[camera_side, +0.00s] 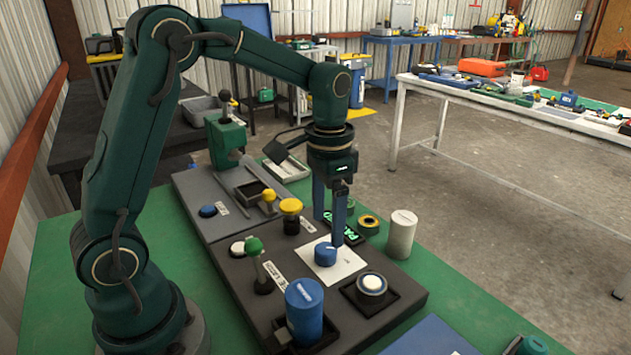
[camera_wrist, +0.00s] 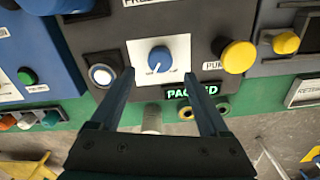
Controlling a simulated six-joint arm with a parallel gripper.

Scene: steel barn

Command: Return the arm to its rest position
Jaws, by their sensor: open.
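My gripper (camera_side: 328,232) points down over the dark panel, its two blue fingers apart with nothing between them. In the wrist view, my gripper (camera_wrist: 158,76) also shows open, its fingertips on either side of the picture area just below a blue knob (camera_wrist: 160,58). The blue knob (camera_side: 325,253) sits on a white plate (camera_side: 345,266). In the side view one fingertip overlaps the knob's upper edge; whether it touches cannot be told. My arm reaches from the left over the panel, bent at the elbow.
A yellow knob (camera_side: 291,206), a green-topped lever (camera_side: 254,246), a blue cylinder (camera_side: 304,310) and a white-topped button (camera_side: 371,284) stand around the gripper. A white cylinder (camera_side: 401,235) stands to the right. A lit green "PACKED" sign (camera_wrist: 192,92) shows. The air above is largely free.

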